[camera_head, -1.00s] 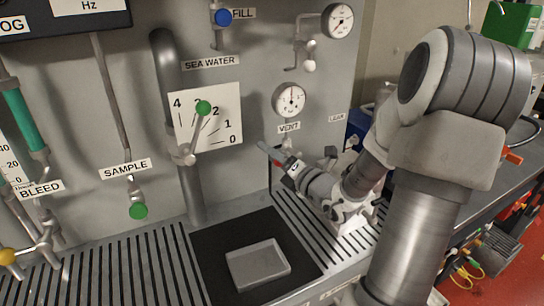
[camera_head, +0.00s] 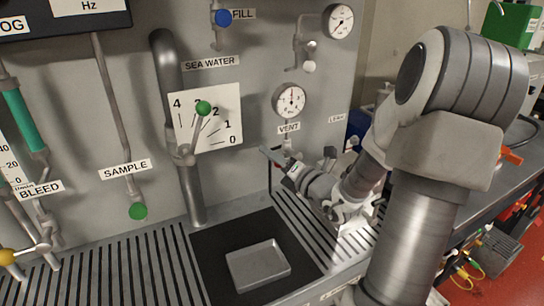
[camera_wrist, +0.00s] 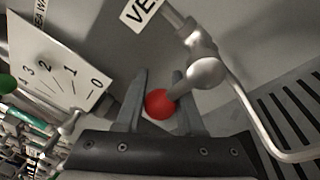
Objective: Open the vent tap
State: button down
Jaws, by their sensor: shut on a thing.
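The vent tap's red ball knob (camera_wrist: 161,103) sits between the two fingers of my gripper (camera_wrist: 160,76) in the wrist view. My gripper is shut on the knob. A short grey lever joins the knob to the grey tap body (camera_wrist: 207,72), from which a bent pipe runs down. In the head view my gripper (camera_head: 272,157) is just below the VENT label (camera_head: 289,127), against the grey panel. There the knob is mostly hidden by the fingers. The VENT label also shows partly in the wrist view (camera_wrist: 142,12).
A round gauge (camera_head: 290,101) is above the vent tap. To the left stands the sea water lever with a green knob (camera_head: 203,108) and a scale plate. A grey tray (camera_head: 258,265) lies on a black mat below. A slotted drain grille runs along the bench.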

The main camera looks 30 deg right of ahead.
jog(key=d+f+n+g+h+b, duration=0.2)
jog(key=d+f+n+b, duration=0.3)
jog(key=n+b, duration=1)
jog(key=h+b, duration=0.1)
jog(key=b, duration=0.3)
jog(key=shift+s+d+f, duration=0.2)
jog(key=shift+f, duration=0.1)
jog(key=shift+n+h, duration=0.3)
jog(key=shift+h, duration=0.1)
jog(key=shift+d, duration=0.1)
jog(key=c, duration=0.5)
grip_release()
jog(key=shift+r, duration=0.1)
jog(key=shift+s, duration=0.15)
